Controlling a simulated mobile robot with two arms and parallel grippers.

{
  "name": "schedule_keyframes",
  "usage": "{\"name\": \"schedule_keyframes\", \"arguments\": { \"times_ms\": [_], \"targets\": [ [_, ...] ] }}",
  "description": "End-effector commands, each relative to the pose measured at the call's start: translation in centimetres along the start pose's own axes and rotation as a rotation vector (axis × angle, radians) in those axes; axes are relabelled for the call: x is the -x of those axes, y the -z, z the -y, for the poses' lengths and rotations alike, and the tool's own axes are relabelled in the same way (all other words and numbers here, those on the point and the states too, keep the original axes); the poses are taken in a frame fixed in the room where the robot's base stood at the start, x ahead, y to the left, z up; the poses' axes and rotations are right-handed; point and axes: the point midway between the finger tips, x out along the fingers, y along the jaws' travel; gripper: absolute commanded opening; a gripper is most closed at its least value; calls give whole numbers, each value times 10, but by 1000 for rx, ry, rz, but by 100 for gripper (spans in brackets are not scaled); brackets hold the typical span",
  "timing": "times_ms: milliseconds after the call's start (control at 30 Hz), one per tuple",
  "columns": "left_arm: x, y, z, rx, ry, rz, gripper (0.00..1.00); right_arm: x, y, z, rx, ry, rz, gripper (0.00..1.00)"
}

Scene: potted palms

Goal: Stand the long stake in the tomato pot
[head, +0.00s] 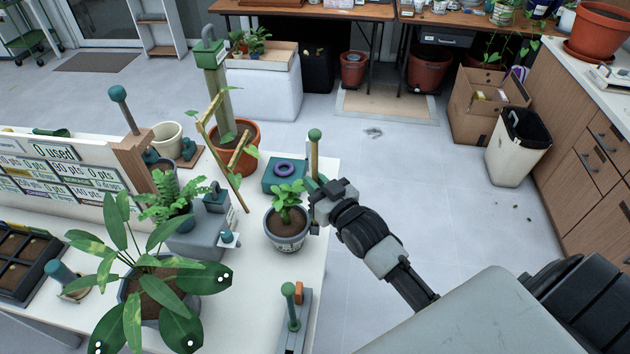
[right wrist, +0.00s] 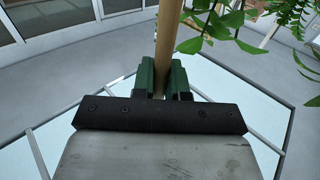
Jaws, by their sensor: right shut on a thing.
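My right gripper (head: 316,190) is shut on a pale wooden stake (head: 314,160) with a green ball top. In the right wrist view the stake (right wrist: 168,45) runs up between the green finger pads (right wrist: 163,78). A grey pot (head: 287,241) with a small leafy plant stands just left of the gripper; it may be the tomato pot, but I cannot read its label. The stake is beside this pot, not in its soil. My left gripper is out of view.
A green-topped peg (head: 291,308) stands in a grey holder at the front. A teal block with a purple ring (head: 284,168) lies behind the grey pot. A terracotta pot (head: 245,160) and a broad-leaved plant (head: 160,290) crowd the left.

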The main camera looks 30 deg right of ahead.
Motion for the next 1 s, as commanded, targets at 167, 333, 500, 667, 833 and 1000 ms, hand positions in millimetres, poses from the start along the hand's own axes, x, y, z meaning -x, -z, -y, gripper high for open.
{"name": "schedule_keyframes", "arguments": {
  "times_ms": [167, 333, 500, 667, 833, 1000],
  "targets": [
    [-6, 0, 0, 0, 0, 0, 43, 0, -9, 0, 0, 0, 0, 0],
    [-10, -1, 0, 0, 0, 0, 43, 0, -16, 0, 0, 0, 0, 0],
    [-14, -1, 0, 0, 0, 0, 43, 0, -22, 0, 0, 0, 0, 0],
    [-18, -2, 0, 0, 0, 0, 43, 0, -28, 0, 0, 0, 0, 0],
    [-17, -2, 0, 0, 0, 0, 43, 0, -28, 0, 0, 0, 0, 0],
    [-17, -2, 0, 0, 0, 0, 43, 0, -28, 0, 0, 0, 0, 23]
  ]
}}
